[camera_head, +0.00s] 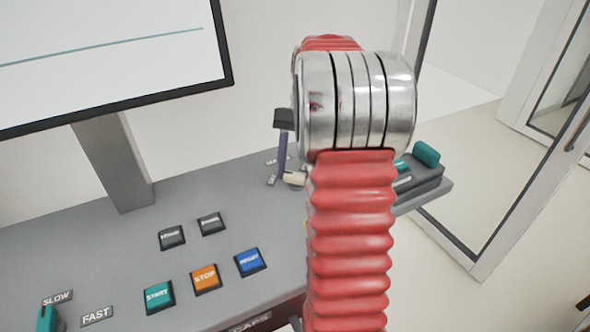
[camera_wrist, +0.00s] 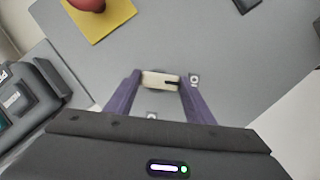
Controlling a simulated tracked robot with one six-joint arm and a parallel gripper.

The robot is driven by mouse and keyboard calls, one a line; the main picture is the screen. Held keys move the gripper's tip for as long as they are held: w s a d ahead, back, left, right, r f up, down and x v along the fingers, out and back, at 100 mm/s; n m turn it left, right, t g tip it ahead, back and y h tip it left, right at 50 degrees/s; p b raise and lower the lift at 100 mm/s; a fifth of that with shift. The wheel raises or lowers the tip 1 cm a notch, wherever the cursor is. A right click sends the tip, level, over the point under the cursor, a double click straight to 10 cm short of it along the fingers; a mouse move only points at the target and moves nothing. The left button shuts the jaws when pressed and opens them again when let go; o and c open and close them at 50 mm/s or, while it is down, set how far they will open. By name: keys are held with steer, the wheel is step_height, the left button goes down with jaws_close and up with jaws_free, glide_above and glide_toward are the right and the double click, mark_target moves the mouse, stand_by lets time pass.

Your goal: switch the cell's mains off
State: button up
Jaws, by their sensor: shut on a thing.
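A small cream handle (camera_wrist: 160,80), which looks like the mains switch, sits on the grey console top between the two purple fingers of my gripper (camera_wrist: 158,76). It has a dark mark towards its right end. In the head view the cream handle (camera_head: 294,179) shows at the fingertips, partly hidden by my red and silver arm. My gripper points down and is shut on the handle.
A red mushroom button on a yellow plate (camera_wrist: 105,22) lies beyond the handle. Labelled buttons, including an orange STOP (camera_head: 205,278), and a teal SLOW/FAST lever (camera_head: 47,319) stand nearer on the console. A dark box with a teal part (camera_head: 426,154) stands to the right.

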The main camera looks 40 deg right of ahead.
steer(key=shift+w+d+r, duration=0.1)
steer(key=o, duration=1.1)
steer(key=shift+c, duration=0.2)
steer(key=v, duration=1.3)
steer(key=shift+r, duration=0.2)
steer(key=shift+d, duration=0.15)
